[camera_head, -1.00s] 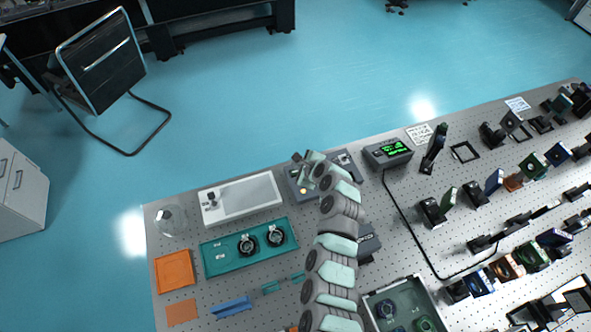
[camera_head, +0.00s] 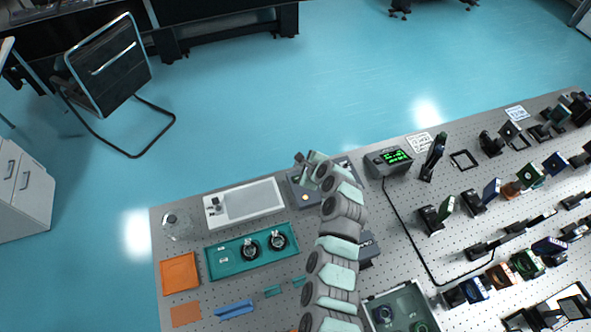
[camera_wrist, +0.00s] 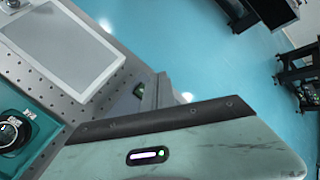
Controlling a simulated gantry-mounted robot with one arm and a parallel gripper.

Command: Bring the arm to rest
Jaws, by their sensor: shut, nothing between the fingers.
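My arm, in grey and pale green, rises from the bottom middle of the head view over the optical table (camera_head: 205,279). My gripper (camera_head: 299,159) is at its far end, above a grey box near the table's back edge. It looks small there; the fingers are shut and nothing shows between them. In the wrist view a large pale green part of my own arm with a lit slot fills the lower right. The fingertips cannot be made out in that view.
A white-framed panel (camera_head: 244,203), teal tray (camera_head: 225,263) and orange tray (camera_head: 180,273) lie left of my arm. A display box (camera_head: 388,161) and many optics mounts stand right of it. The open floor (camera_head: 330,80) lies behind the table; a chair (camera_head: 108,75) stands at far left.

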